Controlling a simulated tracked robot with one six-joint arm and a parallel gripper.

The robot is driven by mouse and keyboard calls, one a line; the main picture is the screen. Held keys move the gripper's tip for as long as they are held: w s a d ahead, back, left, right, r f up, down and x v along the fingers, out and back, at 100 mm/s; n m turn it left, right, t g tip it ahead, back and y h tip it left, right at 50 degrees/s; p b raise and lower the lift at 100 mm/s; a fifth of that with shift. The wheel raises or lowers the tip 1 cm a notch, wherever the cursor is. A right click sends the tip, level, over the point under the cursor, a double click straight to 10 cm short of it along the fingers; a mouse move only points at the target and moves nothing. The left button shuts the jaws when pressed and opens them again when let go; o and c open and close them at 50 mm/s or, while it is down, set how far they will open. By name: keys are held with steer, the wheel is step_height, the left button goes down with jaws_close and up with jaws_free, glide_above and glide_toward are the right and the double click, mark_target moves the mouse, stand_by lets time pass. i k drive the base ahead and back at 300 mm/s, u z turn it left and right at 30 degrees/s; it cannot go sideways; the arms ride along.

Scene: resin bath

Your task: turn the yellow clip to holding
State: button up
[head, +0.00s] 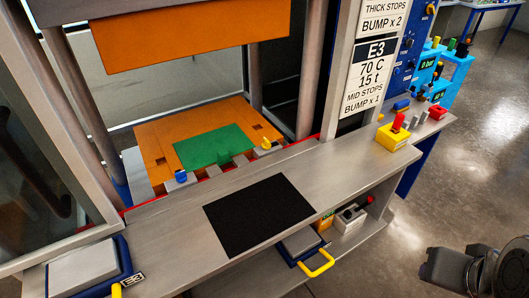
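A small yellow clip (266,144) sits on a grey block at the front right edge of the orange press bed (157,142). It is small in the head view, and I cannot tell which way it is turned. A matching blue clip (181,176) sits at the front left edge. A green plate (212,147) lies on the bed between them. My gripper (440,268) is dark and at the bottom right corner, far from the yellow clip and over the floor. Its fingers cannot be made out clearly.
An orange upper block (190,40) hangs above the bed between grey posts. The steel shelf (345,158) in front carries a black mat (258,214) and a yellow box with a red lever (394,137). The floor (470,180) at right is open.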

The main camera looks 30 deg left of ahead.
mark_target(266, 144)
steer(key=k, duration=0.55)
steer(key=u, duration=1.8)
steer(key=i, duration=1)
steer(key=u, duration=0.3)
